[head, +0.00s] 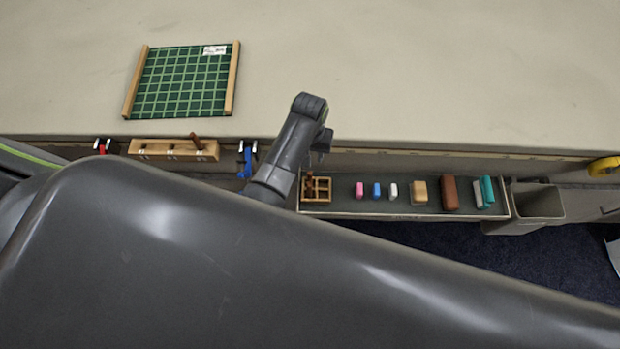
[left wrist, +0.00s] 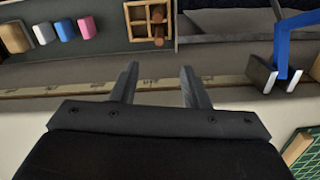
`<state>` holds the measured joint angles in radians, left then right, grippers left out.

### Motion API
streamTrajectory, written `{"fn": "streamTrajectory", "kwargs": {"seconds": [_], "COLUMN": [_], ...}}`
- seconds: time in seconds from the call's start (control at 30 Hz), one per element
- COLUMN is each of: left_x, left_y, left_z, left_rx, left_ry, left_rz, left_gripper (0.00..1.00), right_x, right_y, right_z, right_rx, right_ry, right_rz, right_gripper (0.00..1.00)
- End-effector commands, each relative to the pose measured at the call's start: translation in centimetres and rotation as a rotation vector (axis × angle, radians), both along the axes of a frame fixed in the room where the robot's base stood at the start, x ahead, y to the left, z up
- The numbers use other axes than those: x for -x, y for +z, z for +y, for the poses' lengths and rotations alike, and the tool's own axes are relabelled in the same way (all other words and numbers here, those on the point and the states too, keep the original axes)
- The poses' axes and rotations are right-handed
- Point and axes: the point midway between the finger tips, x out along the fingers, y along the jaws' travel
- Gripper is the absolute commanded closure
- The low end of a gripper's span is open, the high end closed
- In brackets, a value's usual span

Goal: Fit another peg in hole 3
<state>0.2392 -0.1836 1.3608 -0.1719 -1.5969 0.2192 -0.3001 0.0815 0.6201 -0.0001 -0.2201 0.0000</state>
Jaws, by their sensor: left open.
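A light wooden block (head: 173,149) with small marks on its front is at the table's front edge. One brown peg (head: 196,140) stands near its right end. The marks are too small to read, and I cannot see the other holes clearly. A divided wooden box (head: 326,196) at the left end of a shelf tray holds brown pegs (head: 309,181). The left wrist view shows this box (left wrist: 134,14) and two pegs (left wrist: 158,42) in it. My left gripper (left wrist: 159,78) is open and empty, apart from the box. It shows small in the head view (head: 319,156). My right gripper is out of view.
The tray (head: 340,207) also holds coloured blocks and erasers. A bin (head: 536,203) stands right of it. Blue-handled (head: 246,160) and red-handled (head: 101,147) tools flank the wooden block. A green gridded board (head: 180,83) lies on the table, which is otherwise clear.

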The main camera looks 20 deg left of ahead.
Motion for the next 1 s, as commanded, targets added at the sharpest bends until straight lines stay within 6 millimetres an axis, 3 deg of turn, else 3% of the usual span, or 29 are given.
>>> {"fn": "streamTrajectory", "kwargs": {"seconds": [0.2,0.6,0.7,1.0], "left_x": [0.1,0.0,0.0,0.0], "left_y": [-3.5,-8.6,-10.3,-11.3], "left_z": [0.1,0.1,0.1,0.1], "left_rx": [-0.002,-0.001,0.000,0.000], "left_ry": [0.000,0.000,0.000,0.001], "left_rz": [0.002,0.001,-0.001,-0.001], "left_gripper": [0.58,0.58,0.58,0.58], "right_x": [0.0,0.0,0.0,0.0], "right_y": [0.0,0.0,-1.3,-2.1], "right_z": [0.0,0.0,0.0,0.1], "right_rx": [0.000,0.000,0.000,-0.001], "right_ry": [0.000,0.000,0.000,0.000], "right_rz": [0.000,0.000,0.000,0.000], "right_gripper": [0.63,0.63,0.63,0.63]}}
